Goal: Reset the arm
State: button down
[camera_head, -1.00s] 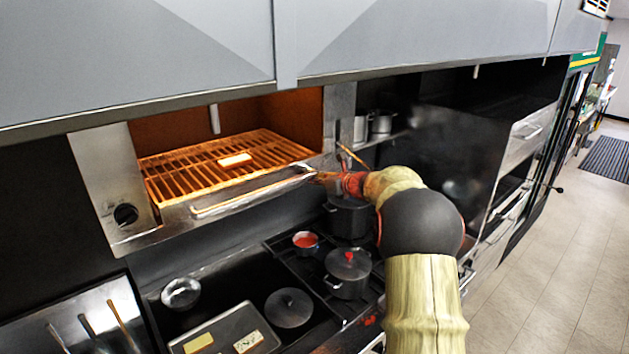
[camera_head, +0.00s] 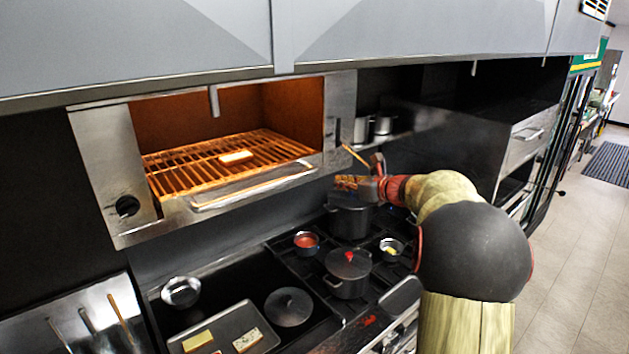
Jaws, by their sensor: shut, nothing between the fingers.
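My arm rises from the lower right and reaches left over the stove. My gripper (camera_head: 348,182) is shut and empty, pointing left. It is to the right of the open oven (camera_head: 334,154), apart from its front handle (camera_head: 255,187), and appears above the black pot (camera_head: 349,218) at the back of the stove. The fingertips are small and partly blurred in this view.
A pale slab (camera_head: 236,157) lies on the glowing oven rack. A lidded pot (camera_head: 347,274), a small pan of red sauce (camera_head: 306,242) and a small pot (camera_head: 391,249) stand on the stove. Cabinets (camera_head: 420,30) overhang above.

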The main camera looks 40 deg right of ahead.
jog(key=shift+s, duration=0.2)
jog(key=shift+n, duration=0.3)
jog(key=s+a+f+n+g+y, duration=0.1)
jog(key=s+a+f+n+g, duration=0.35)
jog(key=f+n, duration=0.4)
jog(key=s+a+f+n+g+b, duration=0.1)
jog(key=s+a+f+n+b, duration=0.6)
jog(key=s+a, duration=0.3)
jog(key=s+a+f+n+g+h+b, duration=0.1)
jog(key=s+a+f+n+g+b, duration=0.1)
jog(key=s+a+f+n+b, duration=0.5)
jog(key=s+a+f+n+g+b, duration=0.1)
jog(key=s+a+f+n+b, duration=0.6)
jog(key=s+a+n, duration=0.5)
jog(key=s+a, duration=0.1)
jog(key=a, duration=0.5)
jog(key=shift+a+f+h+b, duration=0.3)
jog(key=shift+f+b, duration=0.1)
